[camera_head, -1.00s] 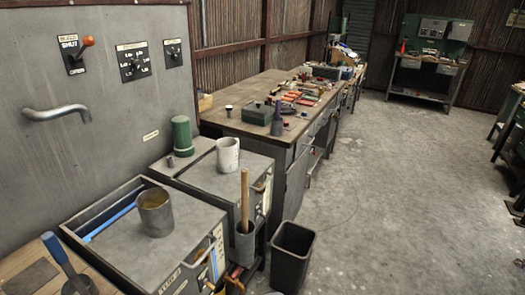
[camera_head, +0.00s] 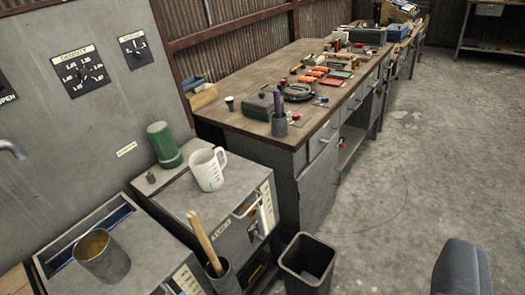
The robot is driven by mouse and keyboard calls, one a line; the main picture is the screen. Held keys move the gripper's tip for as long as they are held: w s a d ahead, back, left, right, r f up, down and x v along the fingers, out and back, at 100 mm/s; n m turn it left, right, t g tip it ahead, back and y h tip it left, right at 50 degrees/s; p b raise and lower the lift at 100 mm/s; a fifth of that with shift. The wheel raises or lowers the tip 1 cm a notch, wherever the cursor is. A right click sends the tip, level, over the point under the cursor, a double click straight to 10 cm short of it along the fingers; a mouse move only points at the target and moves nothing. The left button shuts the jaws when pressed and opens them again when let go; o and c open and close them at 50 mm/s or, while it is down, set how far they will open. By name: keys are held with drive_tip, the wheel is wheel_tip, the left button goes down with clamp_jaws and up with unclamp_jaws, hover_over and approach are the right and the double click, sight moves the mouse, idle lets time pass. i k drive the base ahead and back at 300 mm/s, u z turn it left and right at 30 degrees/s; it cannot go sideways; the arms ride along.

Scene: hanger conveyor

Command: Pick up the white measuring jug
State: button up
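The white measuring jug (camera_head: 207,170) stands upright on top of a grey metal cabinet (camera_head: 235,190). Its handle is on the right side and it has faint markings on its wall. A dark rounded part (camera_head: 461,270) shows at the lower right edge; it may be part of my gripper, but I cannot tell its state. It is well apart from the jug. Nothing blocks the view of the jug.
A green cylinder (camera_head: 164,145) stands just behind and left of the jug. A metal cup (camera_head: 102,256) is on the nearer cabinet. A holder with a wooden handle (camera_head: 205,241) and a black bin (camera_head: 307,262) stand in front. A cluttered workbench (camera_head: 240,116) lies behind; the floor at right is clear.

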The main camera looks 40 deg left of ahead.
sight(205, 165)
drive_tip(key=u, duration=0.15)
drive_tip(key=i, duration=1.3)
drive_tip(key=u, duration=0.8)
drive_tip(key=i, duration=0.5)
drive_tip(key=u, duration=0.25)
drive_tip(key=k, duration=0.75)
drive_tip(key=u, duration=0.2)
drive_tip(key=i, duration=0.75)
drive_tip(key=z, duration=0.05)
